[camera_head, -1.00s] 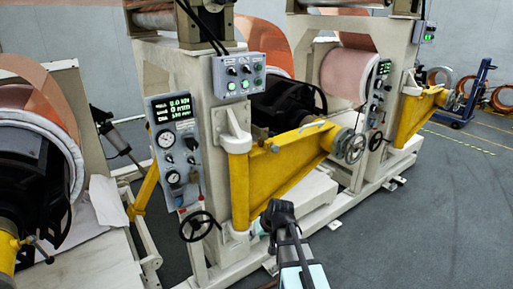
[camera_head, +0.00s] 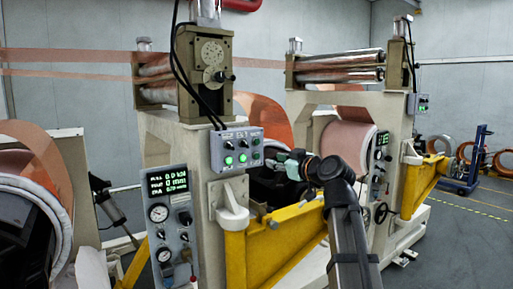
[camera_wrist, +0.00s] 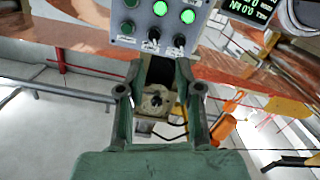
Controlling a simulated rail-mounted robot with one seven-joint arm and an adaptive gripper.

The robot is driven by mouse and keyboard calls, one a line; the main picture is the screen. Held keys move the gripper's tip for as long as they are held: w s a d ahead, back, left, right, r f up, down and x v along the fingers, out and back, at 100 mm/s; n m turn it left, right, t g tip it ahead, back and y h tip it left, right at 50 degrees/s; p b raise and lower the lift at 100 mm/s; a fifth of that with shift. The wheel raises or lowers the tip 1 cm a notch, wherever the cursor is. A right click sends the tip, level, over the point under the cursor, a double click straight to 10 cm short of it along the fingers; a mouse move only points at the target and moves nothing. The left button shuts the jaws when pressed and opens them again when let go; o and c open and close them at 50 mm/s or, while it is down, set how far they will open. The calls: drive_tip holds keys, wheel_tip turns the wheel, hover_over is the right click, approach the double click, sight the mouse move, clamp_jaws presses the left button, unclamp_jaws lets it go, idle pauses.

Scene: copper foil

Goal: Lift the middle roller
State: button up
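The middle machine's control box (camera_head: 237,148) is grey, with green-lit buttons and dark knobs. It shows close ahead in the wrist view (camera_wrist: 160,22), upside down. My gripper (camera_head: 288,162) is raised just right of the box in the head view. Its two green fingers are apart with nothing between them in the wrist view (camera_wrist: 160,78). Another pair (camera_head: 340,66) is on the right machine. No label shows which roller is the middle one.
A gauge panel (camera_head: 170,215) with a lit display stands left of the box. A copper coil (camera_head: 348,145) is on the right machine. Open floor (camera_head: 465,235) lies at the right.

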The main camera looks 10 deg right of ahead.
drive_tip(key=r+n, duration=0.2)
drive_tip(key=p, duration=0.5)
approach(247, 144)
drive_tip(key=shift+n+t+y, duration=0.3)
drive_tip(key=shift+n+t, duration=0.1)
drive_tip(key=x, duration=0.6)
drive_tip(key=f+x, duration=0.1)
drive_tip(key=x, duration=0.2)
drive_tip(key=shift+w, duration=0.3)
clamp_jaws()
